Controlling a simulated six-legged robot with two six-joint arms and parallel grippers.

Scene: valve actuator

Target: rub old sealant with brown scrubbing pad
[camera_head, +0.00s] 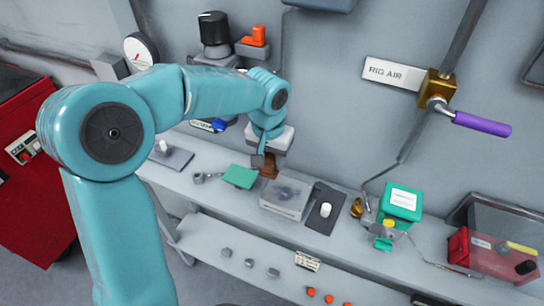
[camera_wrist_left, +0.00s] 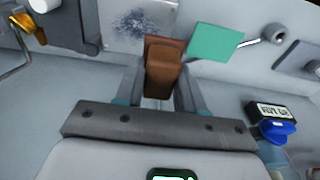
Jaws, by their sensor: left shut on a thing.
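My left gripper (camera_head: 264,158) points down over the grey shelf and is shut on the brown scrubbing pad (camera_head: 269,172). In the left wrist view the brown pad (camera_wrist_left: 163,78) sits between the two fingers (camera_wrist_left: 160,92). The grey block with a dark, speckled patch of old sealant (camera_head: 287,196) lies just right of the pad in the head view. The patch also shows in the left wrist view (camera_wrist_left: 140,20), beyond the pad. The pad is close to the block's edge; I cannot tell whether they touch. My right gripper is out of view.
A green pad (camera_head: 240,176) lies left of the brown one. A dark mat with a white cylinder (camera_head: 325,209) lies right of the block. A green box (camera_head: 401,202) and a red container (camera_head: 490,252) stand further right. A purple-handled valve (camera_head: 480,124) sticks out above.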

